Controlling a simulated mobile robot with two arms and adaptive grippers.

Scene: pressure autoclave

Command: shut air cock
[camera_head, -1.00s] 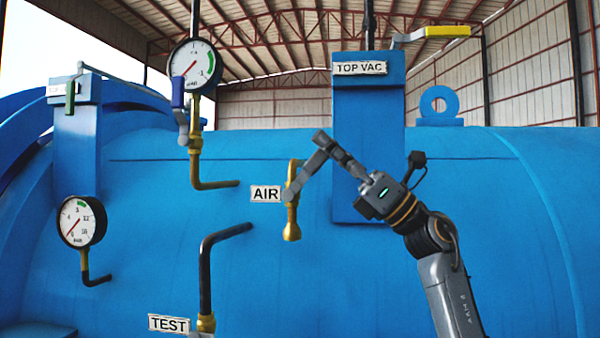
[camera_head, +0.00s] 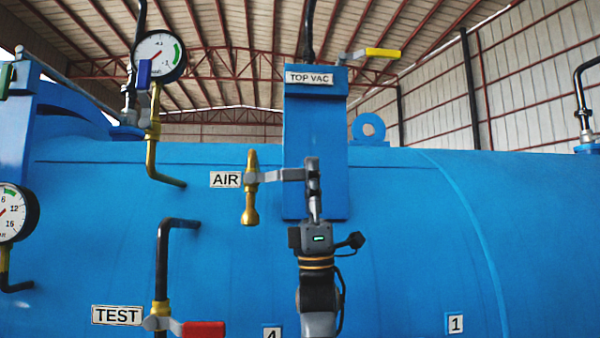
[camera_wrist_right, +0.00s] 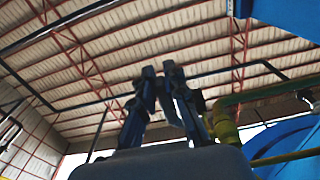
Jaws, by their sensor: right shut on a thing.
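The air cock (camera_head: 250,190) is a brass valve body standing upright on the blue vessel, right of the AIR label (camera_head: 226,180). Its grey lever (camera_head: 281,175) points right, about level, across the brass body. My right gripper (camera_head: 313,172) is shut on the outer end of the lever, in front of the TOP VAC column. The gripper fingers hide the lever's tip. In the right wrist view the gripper's fingers (camera_wrist_right: 161,75) point up, with part of the grey lever between them, and the brass body (camera_wrist_right: 225,127) stands to the right. My left gripper is out of view.
The TOP VAC column (camera_head: 315,130) stands just behind my right gripper. A gauge on a brass pipe (camera_head: 151,150) is to the left. Below is the TEST cock with a red handle (camera_head: 204,329).

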